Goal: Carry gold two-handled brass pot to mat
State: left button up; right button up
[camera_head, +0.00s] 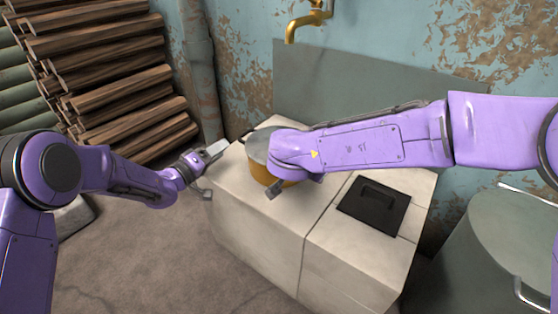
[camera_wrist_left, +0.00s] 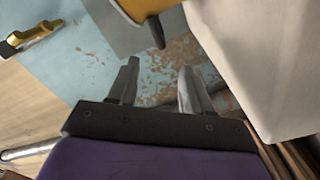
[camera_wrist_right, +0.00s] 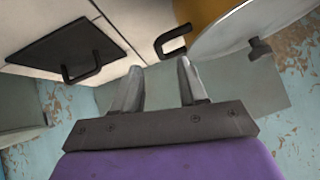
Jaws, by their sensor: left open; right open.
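A gold pot (camera_head: 261,173) with a grey lid (camera_head: 258,145) stands on the white tiled block, partly hidden by my right arm. A dark handle shows on its left. In the left wrist view, the pot's gold side (camera_wrist_left: 150,9) and one handle are at the top, beyond my fingers. In the right wrist view, the pot (camera_wrist_right: 200,12) and its other handle (camera_wrist_right: 172,42) lie just ahead of my fingers. My left gripper (camera_head: 218,168) is open at the block's left edge. My right gripper (camera_wrist_right: 160,66) is open and empty near the pot.
A black square plate with a handle (camera_head: 373,206) lies on the white block (camera_head: 335,190), right of the pot. A brass tap (camera_head: 308,18) is on the wall behind. A large grey drum (camera_head: 510,235) stands at right. Logs (camera_head: 110,75) are stacked at left.

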aim_at(240, 136)
pick_arm(q)
jog(key=x, duration=0.9)
jog(key=shift+w+d, duration=0.2)
jog(key=shift+d, duration=0.1)
pick_arm(e)
jog(key=x, duration=0.9)
jog(key=shift+w+d+f, duration=0.2)
jog(key=shift+f, duration=0.1)
pick_arm(q)
grip_shut()
pick_arm(e)
grip_shut()
pick_arm(q)
jog(key=shift+a+f, duration=0.15)
jog(key=shift+f, duration=0.1)
pick_arm(e)
jog(key=shift+d, duration=0.1)
